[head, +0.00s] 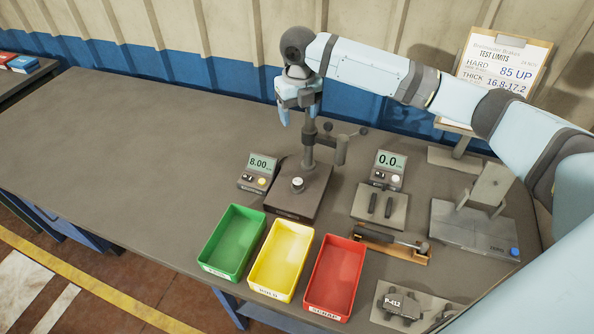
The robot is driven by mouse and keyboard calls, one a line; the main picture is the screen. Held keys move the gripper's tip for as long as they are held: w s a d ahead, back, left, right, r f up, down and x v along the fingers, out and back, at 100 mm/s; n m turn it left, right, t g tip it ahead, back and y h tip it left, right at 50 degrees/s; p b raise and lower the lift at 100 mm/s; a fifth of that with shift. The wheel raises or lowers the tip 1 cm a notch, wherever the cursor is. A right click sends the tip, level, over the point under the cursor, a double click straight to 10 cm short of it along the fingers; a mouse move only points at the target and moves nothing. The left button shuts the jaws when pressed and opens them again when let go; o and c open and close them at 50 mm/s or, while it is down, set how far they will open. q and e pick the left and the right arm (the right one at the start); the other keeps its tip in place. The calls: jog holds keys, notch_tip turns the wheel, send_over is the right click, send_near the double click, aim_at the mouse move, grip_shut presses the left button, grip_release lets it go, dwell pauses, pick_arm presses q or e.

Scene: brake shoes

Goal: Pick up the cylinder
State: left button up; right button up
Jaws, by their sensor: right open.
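A small cylinder (297,184) with a pale top stands upright on the dark base plate of the gauge stand (302,200), beside the stand's post. It is the likeliest match for the cylinder; I cannot be sure. My right gripper (298,112) hangs fingers down above and behind the cylinder in the picture, close to the top of the stand. It is open, with nothing visible between its fingers. Part of the stand's top is hidden behind the gripper. My left gripper is not in view.
A display reading 8.00 (259,164) stands left of the stand, another reading 0.0 (389,162) to the right. Green (206,268), yellow (258,288) and red (318,308) bins line the front edge. The table's left side (130,150) is clear.

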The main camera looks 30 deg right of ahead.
notch_tip(320, 180, down, 3)
jog(key=b, duration=0.9)
send_over(298, 181)
notch_tip(298, 181, down, 8)
notch_tip(298, 181, down, 7)
jog(key=shift+w+d, duration=0.1)
jog(key=shift+f+b, duration=0.3)
jog(key=shift+f, duration=2.55)
jog(key=c, duration=0.9)
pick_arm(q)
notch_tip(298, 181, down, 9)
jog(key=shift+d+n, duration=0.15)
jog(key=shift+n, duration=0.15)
pick_arm(e)
jog(key=shift+c, duration=1)
jog(key=shift+r, duration=0.1)
